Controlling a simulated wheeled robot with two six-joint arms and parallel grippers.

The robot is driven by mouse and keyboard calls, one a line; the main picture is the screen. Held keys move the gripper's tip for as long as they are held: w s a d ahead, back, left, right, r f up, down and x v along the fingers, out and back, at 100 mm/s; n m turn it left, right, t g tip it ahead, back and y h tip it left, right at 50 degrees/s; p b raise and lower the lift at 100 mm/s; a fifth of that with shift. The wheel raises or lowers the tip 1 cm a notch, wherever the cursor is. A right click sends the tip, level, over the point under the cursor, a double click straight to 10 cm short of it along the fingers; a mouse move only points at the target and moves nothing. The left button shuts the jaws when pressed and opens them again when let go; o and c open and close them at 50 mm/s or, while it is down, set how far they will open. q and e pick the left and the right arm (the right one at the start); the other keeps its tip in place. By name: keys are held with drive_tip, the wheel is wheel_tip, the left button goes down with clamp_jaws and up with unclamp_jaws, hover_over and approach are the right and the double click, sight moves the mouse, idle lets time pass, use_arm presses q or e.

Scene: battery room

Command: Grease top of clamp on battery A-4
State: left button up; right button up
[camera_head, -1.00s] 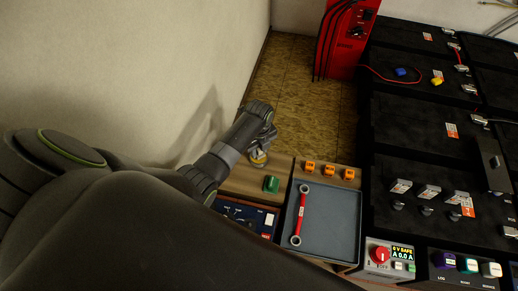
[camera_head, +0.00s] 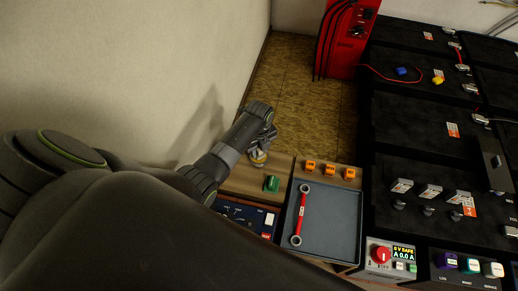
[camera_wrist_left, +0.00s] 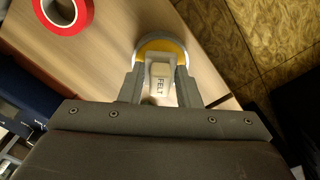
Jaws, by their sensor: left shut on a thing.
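My left gripper (camera_head: 262,151) is low over the wooden bench top, near its far left edge. In the left wrist view its fingers (camera_wrist_left: 160,88) are shut on a pale block marked FELT (camera_wrist_left: 160,86). A round thing with a yellow and grey rim (camera_wrist_left: 168,45) is right at the block's far end; I cannot tell whether they touch. Its yellow part also shows in the head view (camera_head: 258,158). Black batteries (camera_head: 415,140) with metal clamps (camera_head: 468,88) stand at the right. Their labels are too small to read, so I cannot pick out A-4. My right gripper is not in view.
A grey tray (camera_head: 335,225) holds a red double-ended wrench (camera_head: 301,215). Orange pieces (camera_head: 329,170) and a green piece (camera_head: 271,184) lie on the wood. A red tape roll (camera_wrist_left: 63,14) shows in the wrist view. A red cabinet (camera_head: 345,40) stands behind; the floor before it is clear.

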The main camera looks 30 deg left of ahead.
use_arm(q)
drive_tip(key=shift+f, duration=0.45)
idle(1.3)
drive_tip(key=shift+s, duration=0.1)
idle(0.4)
wheel_tip(320, 180, up, 7)
drive_tip(key=p, duration=0.8)
idle(0.4)
